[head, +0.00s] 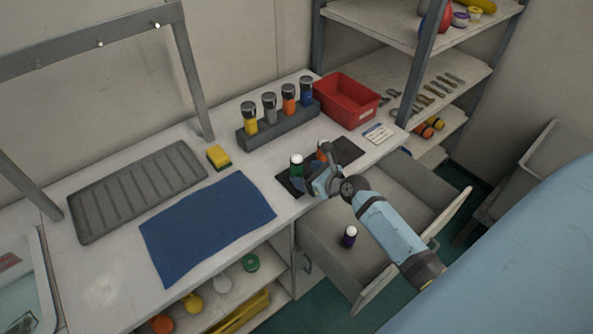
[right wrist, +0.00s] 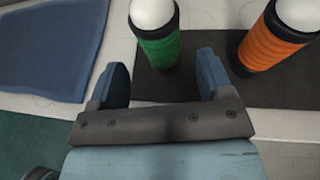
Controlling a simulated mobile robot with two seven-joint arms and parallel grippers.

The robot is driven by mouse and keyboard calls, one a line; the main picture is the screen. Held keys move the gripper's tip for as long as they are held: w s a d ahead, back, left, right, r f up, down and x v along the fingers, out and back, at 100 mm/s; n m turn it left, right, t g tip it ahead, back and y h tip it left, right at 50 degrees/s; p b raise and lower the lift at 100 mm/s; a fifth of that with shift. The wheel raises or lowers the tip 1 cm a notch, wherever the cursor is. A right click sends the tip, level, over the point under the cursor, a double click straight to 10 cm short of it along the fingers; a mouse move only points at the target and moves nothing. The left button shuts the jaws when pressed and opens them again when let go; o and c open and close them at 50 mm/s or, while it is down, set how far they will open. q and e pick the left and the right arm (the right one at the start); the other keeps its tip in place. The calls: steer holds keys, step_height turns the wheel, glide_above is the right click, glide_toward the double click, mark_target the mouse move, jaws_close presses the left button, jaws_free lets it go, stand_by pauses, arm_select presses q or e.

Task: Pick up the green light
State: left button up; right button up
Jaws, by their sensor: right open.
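The green light (head: 297,165) stands upright on a dark mat (head: 346,150) on the bench. It has a white dome top, a green ribbed body and a dark base. In the right wrist view the green light (right wrist: 157,45) stands just beyond the fingertips, roughly between them. My right gripper (head: 313,179) is open and empty, low over the front of the mat; its blue fingers (right wrist: 158,78) show in the right wrist view. An orange light (right wrist: 275,38) stands to the right of the green one, partly hidden by my arm in the head view. My left gripper is not in view.
A rack (head: 279,124) with several capped lights stands behind the mat, beside a red bin (head: 347,101). A blue cloth (head: 207,223) lies left. Below, an open drawer (head: 329,256) holds a purple light (head: 348,237). A shelf unit (head: 430,100) stands right.

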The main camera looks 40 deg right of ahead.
mark_target(302, 173)
steer(key=x, duration=0.5)
steer(key=shift+w+d+f, duration=0.1)
steer(key=shift+d+f, duration=0.05)
steer(key=shift+f, duration=0.2)
steer(key=shift+r, duration=0.1)
steer(key=c, duration=1.1)
